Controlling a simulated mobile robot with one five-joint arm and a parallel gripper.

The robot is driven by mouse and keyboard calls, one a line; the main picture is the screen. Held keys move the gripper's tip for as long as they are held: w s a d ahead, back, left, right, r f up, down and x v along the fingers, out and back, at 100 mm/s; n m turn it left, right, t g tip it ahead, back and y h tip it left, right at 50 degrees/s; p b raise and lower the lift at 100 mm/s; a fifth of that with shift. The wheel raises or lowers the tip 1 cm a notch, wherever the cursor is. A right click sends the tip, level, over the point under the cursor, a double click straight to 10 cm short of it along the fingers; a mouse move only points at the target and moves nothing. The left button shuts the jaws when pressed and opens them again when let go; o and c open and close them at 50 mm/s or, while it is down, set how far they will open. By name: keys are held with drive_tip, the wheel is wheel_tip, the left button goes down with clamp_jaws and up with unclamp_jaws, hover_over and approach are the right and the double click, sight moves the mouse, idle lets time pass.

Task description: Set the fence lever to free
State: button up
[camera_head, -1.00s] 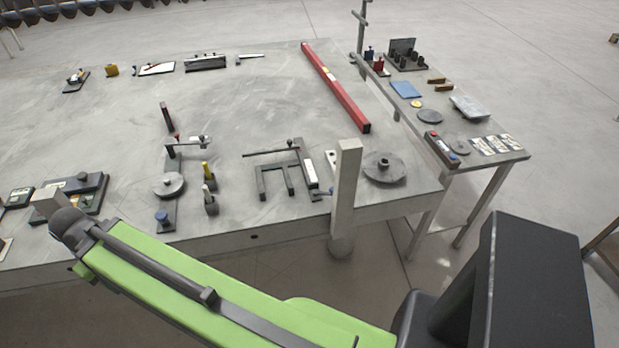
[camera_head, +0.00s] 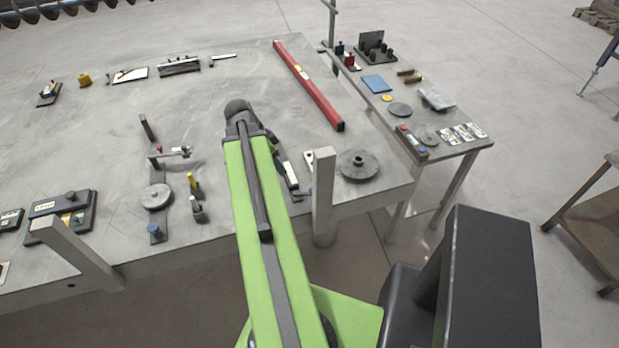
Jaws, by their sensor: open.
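A dark frame fixture with a pale strip (camera_head: 291,175) stands near the front edge of the large table. My arm (camera_head: 258,190) covers most of it, including the bar with a dark knob seen on it earlier. To its left, a fixture with a grey disc (camera_head: 156,196) carries a short arm with a red part (camera_head: 158,151) and a blue knob (camera_head: 155,231). Which of these parts is the fence lever I cannot tell. My gripper does not show; my green arm reaches over the table and its dark end joint hides what lies beyond.
Yellow and grey upright pieces (camera_head: 194,188) stand left of my arm. A pale post (camera_head: 324,180) rises at the front edge, beside a round dark disc (camera_head: 359,165). A long red bar (camera_head: 309,86) lies farther back. The table's middle is mostly clear.

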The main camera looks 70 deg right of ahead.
sight(311, 189)
drive_tip(key=shift+m, duration=0.9)
drive_tip(key=s+d+f+b, duration=0.2)
drive_tip(key=s+f+b, duration=0.1)
drive_tip(key=f+b, duration=0.2)
drive_tip(key=s+d+f+b, duration=0.2)
drive_tip(key=f+b, duration=0.3)
drive_tip(key=s+d+f+b, duration=0.2)
drive_tip(key=s+f+b, duration=0.1)
drive_tip(key=f+b, duration=0.2)
drive_tip(key=shift+s+d+f+b, duration=0.1)
drive_tip(key=shift+s+f+b, duration=0.15)
drive_tip(key=shift+b, duration=0.3)
drive_tip(key=shift+r, duration=0.1)
clamp_jaws()
